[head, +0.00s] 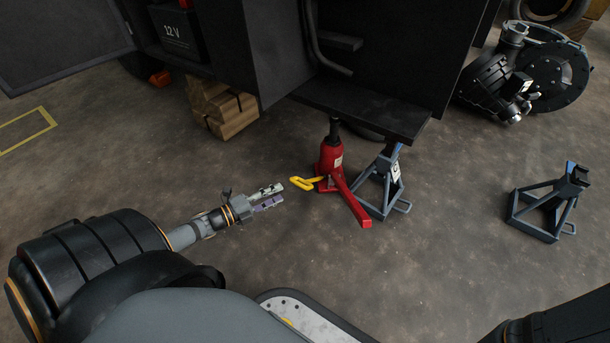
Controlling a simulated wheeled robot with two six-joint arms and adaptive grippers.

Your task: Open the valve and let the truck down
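The red bottle jack (330,158) stands upright on the floor under the edge of the truck's dark frame (365,110). Its dark ram meets the underside of the frame. A yellow loop-shaped valve handle (302,184) sticks out from the jack's base toward the left. A red lever (352,206) slopes from the jack toward the front right. My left gripper (276,195) points at the yellow handle from the left, a short gap away. Its two fingers are apart with nothing between them. My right gripper is out of view.
A blue-grey jack stand (379,190) with a tag stands right of the jack, under the frame. Another stand (540,215) is free on the floor at right. Wooden blocks (225,108) lie beneath the truck. A dark machine part (520,75) lies back right. Floor around my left gripper is clear.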

